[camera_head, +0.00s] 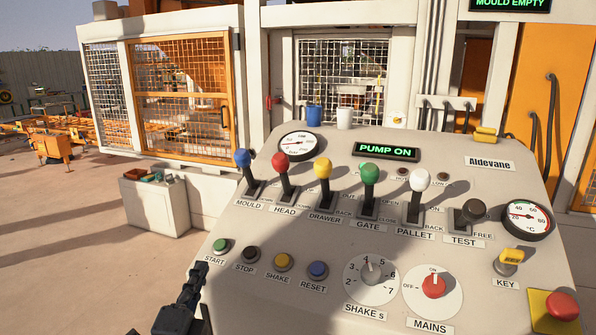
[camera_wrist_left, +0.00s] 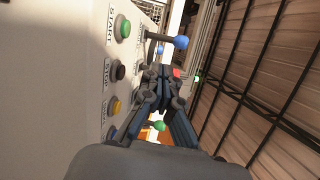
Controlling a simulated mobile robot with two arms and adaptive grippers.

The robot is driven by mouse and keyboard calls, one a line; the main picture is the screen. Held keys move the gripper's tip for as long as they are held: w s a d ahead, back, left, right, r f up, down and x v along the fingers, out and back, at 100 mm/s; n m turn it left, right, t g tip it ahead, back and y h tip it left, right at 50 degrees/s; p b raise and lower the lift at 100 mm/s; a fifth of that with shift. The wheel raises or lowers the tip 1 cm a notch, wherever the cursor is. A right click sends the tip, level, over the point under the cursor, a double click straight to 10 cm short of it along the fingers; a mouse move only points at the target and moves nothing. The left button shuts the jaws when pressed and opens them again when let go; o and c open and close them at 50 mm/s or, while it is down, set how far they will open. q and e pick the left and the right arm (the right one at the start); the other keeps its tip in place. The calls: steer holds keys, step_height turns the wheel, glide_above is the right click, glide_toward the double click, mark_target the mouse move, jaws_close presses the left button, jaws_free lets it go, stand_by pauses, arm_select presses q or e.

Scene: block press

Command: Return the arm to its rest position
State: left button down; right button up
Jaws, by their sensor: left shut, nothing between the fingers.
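My left gripper (camera_head: 199,272) is at the lower left of the control panel (camera_head: 225,290) in the head view, below the green START button (camera_head: 221,245). Its fingers are shut with nothing between them. In the left wrist view the closed fingers (camera_wrist_left: 163,75) point forward. The START button (camera_wrist_left: 123,27), the black STOP button (camera_wrist_left: 118,71) and the yellow SHAKE button (camera_wrist_left: 113,106) lie to their left. The blue-knobbed MOULD lever (camera_wrist_left: 180,42) shows beyond the fingertips. My right gripper is in neither view.
The panel carries a row of upright levers, including a red HEAD lever (camera_head: 280,161) and white PALLET lever (camera_head: 419,180). A red stop knob (camera_head: 562,305) sits at the lower right. Open floor (camera_head: 60,260) lies at the left.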

arm_select(q)
steer(key=s+a+f+n+g+y, duration=0.2)
steer(key=s+f+n+g, duration=0.15)
steer(key=f, duration=0.25)
steer(key=s+a+f+n+g+y, duration=0.2)
steer(key=f+n, duration=0.3)
steer(key=f, duration=0.1)
steer(key=s+d+f+n+g+h, duration=0.1)
steer(key=s+f+n+g, duration=0.25)
steer(key=s+f, duration=0.4)
steer(key=s+d+f+n+g+h, duration=0.15)
steer(key=s+f+g, duration=0.25)
steer(key=s, duration=0.6)
steer(key=s+f+n+g, duration=0.4)
steer(key=s+f, duration=0.1)
steer(key=s, duration=0.3)
step_height(320, 180, down, 26)
steer(key=g, duration=0.2)
steer(key=s+a+f, duration=0.3)
steer(key=s+f, duration=1.4)
steer(key=s, duration=0.1)
steer(key=shift+m+g, duration=0.4)
steer(key=shift+m, duration=0.05)
